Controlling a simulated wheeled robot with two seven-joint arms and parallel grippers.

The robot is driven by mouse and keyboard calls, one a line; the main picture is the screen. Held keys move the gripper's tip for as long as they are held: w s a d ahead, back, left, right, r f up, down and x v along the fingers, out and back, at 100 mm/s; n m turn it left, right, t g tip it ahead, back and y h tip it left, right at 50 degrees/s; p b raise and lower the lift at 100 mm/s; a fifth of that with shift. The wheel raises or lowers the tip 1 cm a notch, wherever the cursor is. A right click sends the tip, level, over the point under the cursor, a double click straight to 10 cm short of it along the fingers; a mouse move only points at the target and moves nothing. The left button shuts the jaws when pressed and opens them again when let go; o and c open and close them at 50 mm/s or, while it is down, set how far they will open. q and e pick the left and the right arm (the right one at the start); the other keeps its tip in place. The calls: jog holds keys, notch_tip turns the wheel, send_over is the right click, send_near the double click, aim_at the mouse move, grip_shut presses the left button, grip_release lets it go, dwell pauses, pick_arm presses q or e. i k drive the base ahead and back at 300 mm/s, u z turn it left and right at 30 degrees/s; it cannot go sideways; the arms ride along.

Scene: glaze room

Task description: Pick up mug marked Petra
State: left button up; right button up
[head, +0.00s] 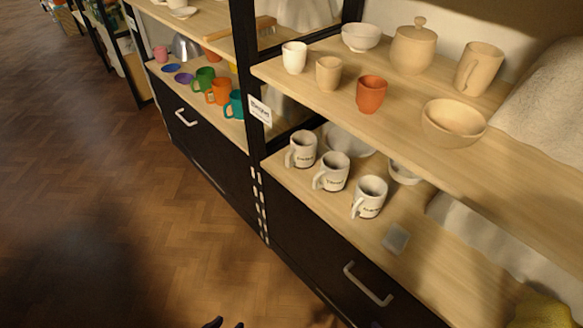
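Three white mugs with dark lettering stand upright in a row on the lower shelf: a left mug (302,149), a middle mug (332,172) and a right mug (369,197). Their handles point to the left. The lettering is too small to read surely, so I cannot tell which one says Petra. Only the dark tips of my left gripper (226,323) show at the bottom edge, apart from each other with nothing seen between them. It is well below and to the left of the mugs in the picture, touching none. My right gripper is out of view.
The upper shelf (330,100) overhangs the mugs, with an orange cup (371,94) and bowl (454,122) on it. A small grey block (396,239) lies right of the mugs. A drawer handle (368,285) sticks out below. The wooden floor (130,220) is clear at left.

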aim_at(302, 151)
jog(key=u, duration=1.85)
jog(key=i, duration=1.85)
jog(key=z, duration=2.8)
